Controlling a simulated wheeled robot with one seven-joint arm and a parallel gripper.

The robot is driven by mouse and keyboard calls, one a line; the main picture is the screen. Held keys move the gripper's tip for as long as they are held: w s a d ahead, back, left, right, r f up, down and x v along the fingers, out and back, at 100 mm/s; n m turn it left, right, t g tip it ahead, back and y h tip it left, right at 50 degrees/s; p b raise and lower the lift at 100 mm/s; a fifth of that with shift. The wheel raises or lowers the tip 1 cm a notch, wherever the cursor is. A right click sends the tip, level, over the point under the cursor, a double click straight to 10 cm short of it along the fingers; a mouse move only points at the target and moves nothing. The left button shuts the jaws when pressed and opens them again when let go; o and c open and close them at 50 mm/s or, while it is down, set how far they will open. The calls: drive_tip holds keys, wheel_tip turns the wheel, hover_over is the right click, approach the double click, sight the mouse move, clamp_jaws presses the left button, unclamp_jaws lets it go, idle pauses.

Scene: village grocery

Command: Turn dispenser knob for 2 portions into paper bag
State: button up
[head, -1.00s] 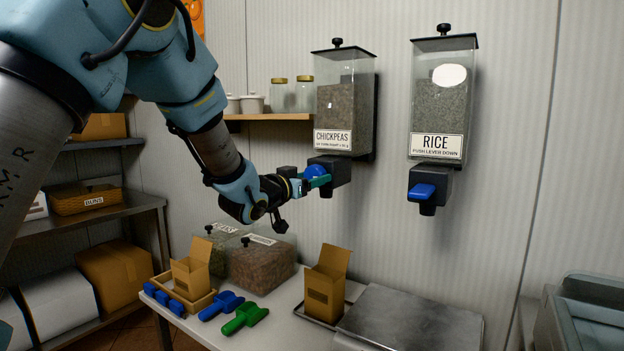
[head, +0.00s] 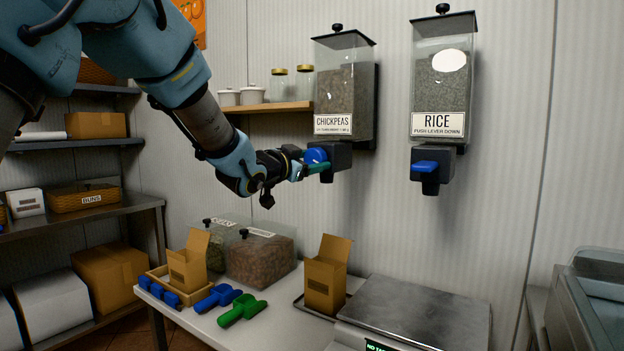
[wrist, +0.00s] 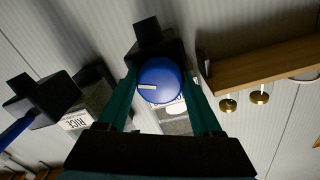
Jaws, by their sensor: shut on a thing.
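The chickpeas dispenser (head: 343,95) hangs on the wall with grey-brown contents. Its round blue knob (head: 316,156) faces my arm. My gripper (head: 317,168) is shut on the knob, with one green finger on each side of it in the wrist view (wrist: 160,85). A white mark shows on the knob's face there, pointing to the left. An open brown paper bag (head: 325,285) stands upright on a small tray below the dispenser. The inside of the bag is hidden.
The rice dispenser (head: 440,80) with a blue lever (head: 425,166) hangs to the right. A metal scale (head: 415,305) stands right of the bag. Blue and green scoops (head: 242,309), a second bag (head: 188,258) and clear bins (head: 262,258) are on the left. A wooden shelf (head: 270,108) is behind my wrist.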

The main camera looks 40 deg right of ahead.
drive_tip(key=m+b, duration=0.4)
drive_tip(key=b, duration=0.1)
drive_tip(key=m+b, duration=0.2)
drive_tip(key=b, duration=0.1)
drive_tip(key=shift+f+m, duration=0.3)
drive_tip(key=m+b, duration=0.3)
drive_tip(key=shift+w+r+b, duration=0.1)
drive_tip(key=shift+b, duration=0.25)
drive_tip(key=shift+r+m+b, duration=0.2)
drive_tip(key=shift+m+b, duration=0.95)
drive_tip(key=shift+m, duration=0.55)
drive_tip(key=shift+r, duration=0.1)
drive_tip(key=o, duration=1.4)
